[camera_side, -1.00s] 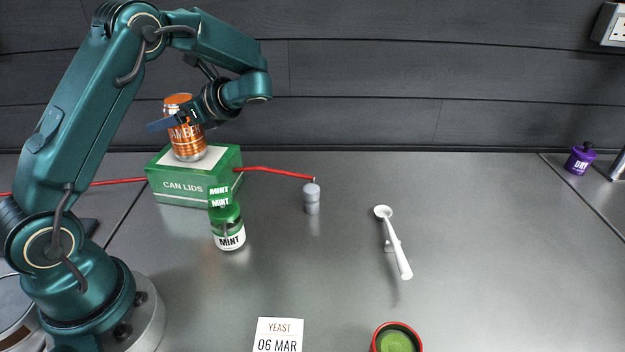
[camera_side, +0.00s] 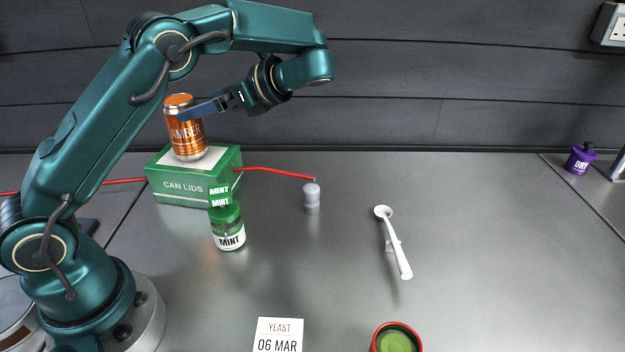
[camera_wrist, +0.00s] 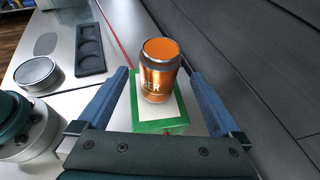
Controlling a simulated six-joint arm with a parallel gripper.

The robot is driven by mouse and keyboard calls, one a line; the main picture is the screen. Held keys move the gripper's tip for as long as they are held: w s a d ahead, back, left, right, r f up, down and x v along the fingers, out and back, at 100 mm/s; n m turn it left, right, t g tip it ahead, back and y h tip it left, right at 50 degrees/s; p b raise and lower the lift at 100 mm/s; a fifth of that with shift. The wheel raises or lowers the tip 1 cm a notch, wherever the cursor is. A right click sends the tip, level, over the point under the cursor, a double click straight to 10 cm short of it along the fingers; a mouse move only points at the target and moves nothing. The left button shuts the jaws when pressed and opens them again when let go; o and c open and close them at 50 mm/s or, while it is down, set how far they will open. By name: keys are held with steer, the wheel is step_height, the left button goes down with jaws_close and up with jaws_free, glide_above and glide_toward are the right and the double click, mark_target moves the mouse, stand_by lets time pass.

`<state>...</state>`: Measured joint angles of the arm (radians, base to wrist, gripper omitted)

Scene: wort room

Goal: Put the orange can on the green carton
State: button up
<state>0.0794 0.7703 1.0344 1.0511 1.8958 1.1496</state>
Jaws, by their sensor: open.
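The orange can (camera_side: 184,128), marked AMBER, stands upright on the white top patch of the green carton (camera_side: 180,186), which reads CAN LIDS. My gripper (camera_side: 192,110) is open, with its blue fingers level with the can's upper part and pointing left at it. In the wrist view the can (camera_wrist: 158,80) stands on the carton (camera_wrist: 142,126), ahead of and between the spread fingers of my gripper (camera_wrist: 163,88). Clear gaps show on both sides of the can there.
A green-lidded mint jar (camera_side: 228,228) stands in front of the carton. A red tube (camera_side: 275,172) runs behind it to a small grey cylinder (camera_side: 312,199).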

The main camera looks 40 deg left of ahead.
steer(key=s+d+f+n+t+h, duration=0.1)
steer(key=s+d+n+t+h, duration=0.4)
steer(key=d, duration=0.3)
steer(key=s+d+f+n+t+h, duration=0.1)
steer(key=s+d+n+t+h, duration=0.4)
steer(key=s+d+n+h, duration=0.2)
steer(key=shift+s+d+f+n+t, duration=0.25)
steer(key=shift+d+n, duration=0.45)
steer(key=shift+d, duration=0.55)
